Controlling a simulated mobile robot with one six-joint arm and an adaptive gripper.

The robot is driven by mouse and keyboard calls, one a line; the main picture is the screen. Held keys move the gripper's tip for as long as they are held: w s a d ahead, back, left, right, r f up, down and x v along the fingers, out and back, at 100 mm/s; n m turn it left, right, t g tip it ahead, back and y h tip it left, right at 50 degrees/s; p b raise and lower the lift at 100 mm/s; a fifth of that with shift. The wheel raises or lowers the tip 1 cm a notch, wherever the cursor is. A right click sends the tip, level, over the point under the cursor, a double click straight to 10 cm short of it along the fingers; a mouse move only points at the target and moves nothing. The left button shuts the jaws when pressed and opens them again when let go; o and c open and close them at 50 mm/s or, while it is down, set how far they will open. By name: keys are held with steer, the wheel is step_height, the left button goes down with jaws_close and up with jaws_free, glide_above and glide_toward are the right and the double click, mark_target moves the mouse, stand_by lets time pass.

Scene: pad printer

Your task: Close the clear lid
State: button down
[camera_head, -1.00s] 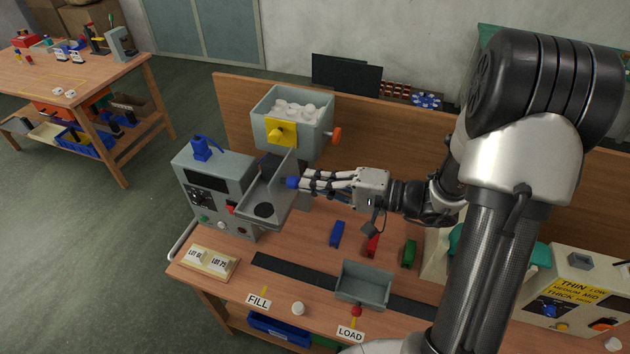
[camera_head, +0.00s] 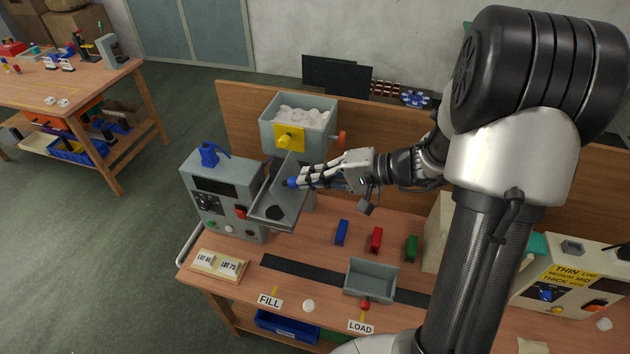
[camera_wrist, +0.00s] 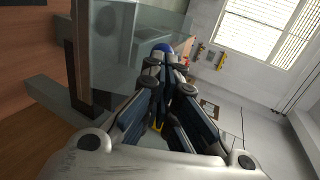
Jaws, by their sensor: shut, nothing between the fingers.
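The clear lid (camera_head: 287,199) is a grey see-through panel standing raised and tilted at the right side of the pad printer (camera_head: 223,182). It also fills the upper left of the wrist view as a clear pane (camera_wrist: 118,65). Below it is a grey tray area with a dark round spot (camera_head: 274,213). My gripper (camera_head: 292,182) is shut and empty, reaching in from the right, with its tips at the lid's face. A blue tip (camera_wrist: 163,48) shows at the fingers' end; I cannot tell whether it belongs to the lid. Exact contact is unclear.
A hopper with white pieces (camera_head: 299,117) stands behind the lid. Blue, red and green blocks (camera_head: 376,240) stand right of the printer. A grey bin (camera_head: 370,281) and lot cards (camera_head: 217,265) lie in front. Table between is fairly clear.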

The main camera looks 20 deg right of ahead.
mark_target(282, 175)
steer(key=w+a+h+p, duration=0.1)
steer(key=w+a+r+g+h+p, duration=0.1)
steer(key=a, duration=0.1)
steer(key=shift+g+p, duration=0.3)
steer(key=shift+w+a+g+h+p, duration=0.2)
steer(key=shift+a+g+h+p, duration=0.15)
steer(key=shift+p, duration=0.25)
steer(key=shift+w+a+f+g+h+p, duration=0.5)
steer(key=shift+w+a+f+h+p, duration=0.2)
steer(key=shift+w+a+f+p, duration=0.35)
steer(key=shift+w+a+f+g+h+p, duration=0.45)
steer(key=shift+w+a+f+h+p, duration=0.4)
steer(key=shift+a+p, duration=0.4)
steer(key=shift+w+a+f+g+h+p, duration=0.5)
steer(key=shift+w+a+f+h+p, duration=0.15)
steer(key=shift+a+f+p, duration=0.45)
steer(key=shift+w+r, duration=0.1)
